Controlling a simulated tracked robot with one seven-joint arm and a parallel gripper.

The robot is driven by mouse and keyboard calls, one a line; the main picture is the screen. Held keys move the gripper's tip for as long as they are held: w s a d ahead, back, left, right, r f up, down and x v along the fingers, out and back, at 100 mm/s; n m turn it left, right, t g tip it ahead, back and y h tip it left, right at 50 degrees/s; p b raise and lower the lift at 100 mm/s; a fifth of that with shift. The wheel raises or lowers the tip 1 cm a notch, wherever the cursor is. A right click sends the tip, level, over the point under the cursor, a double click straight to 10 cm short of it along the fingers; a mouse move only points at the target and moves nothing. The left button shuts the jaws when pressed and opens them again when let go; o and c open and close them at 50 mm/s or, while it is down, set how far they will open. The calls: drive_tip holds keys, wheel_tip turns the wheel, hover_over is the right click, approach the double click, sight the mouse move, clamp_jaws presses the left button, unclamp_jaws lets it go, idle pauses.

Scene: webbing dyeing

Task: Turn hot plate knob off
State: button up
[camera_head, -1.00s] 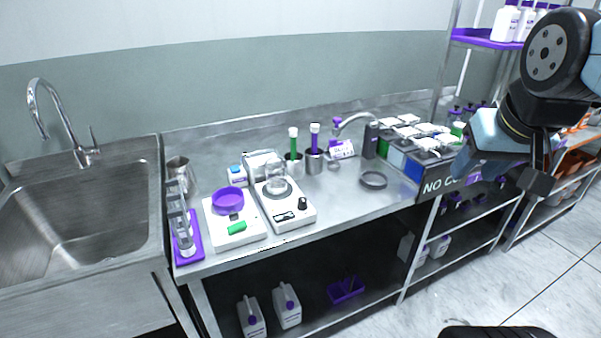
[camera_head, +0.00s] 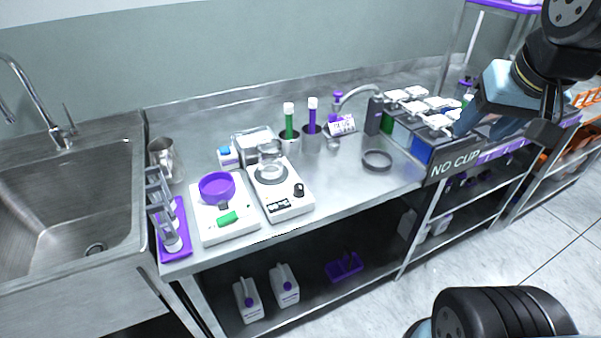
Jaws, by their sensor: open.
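The hot plate (camera_head: 290,210) is a white unit on the steel bench, left of centre. Its black knob (camera_head: 298,190) is at the front right of its top; its pointer setting is too small to read. A clear glass beaker (camera_head: 270,162) stands on the dark round plate. My gripper (camera_head: 548,118) is at the upper right of the view, in front of the shelving, far to the right of the hot plate and touching nothing I can see. Its jaws are open and empty.
A white scale (camera_head: 238,231) with a purple bowl (camera_head: 216,187) and green item stands just left of the hot plate. A tube rack (camera_head: 160,208) is further left. Metal cups stand behind. A dark ring (camera_head: 377,160) lies right. Bench between hot plate and ring is clear.

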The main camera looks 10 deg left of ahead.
drive_tip(key=w+a+f+m+g+y, duration=0.2)
drive_tip(key=w+a, duration=0.4)
drive_tip(key=m+g+h, duration=0.3)
drive_tip(key=m, duration=0.3)
hover_over(299, 185)
wheel_tip(299, 185, down, 8)
wheel_tip(299, 185, down, 14)
drive_tip(key=shift+r, duration=0.25)
drive_tip(key=shift+s, duration=0.1)
drive_tip(key=shift+c, duration=0.2)
clamp_jaws()
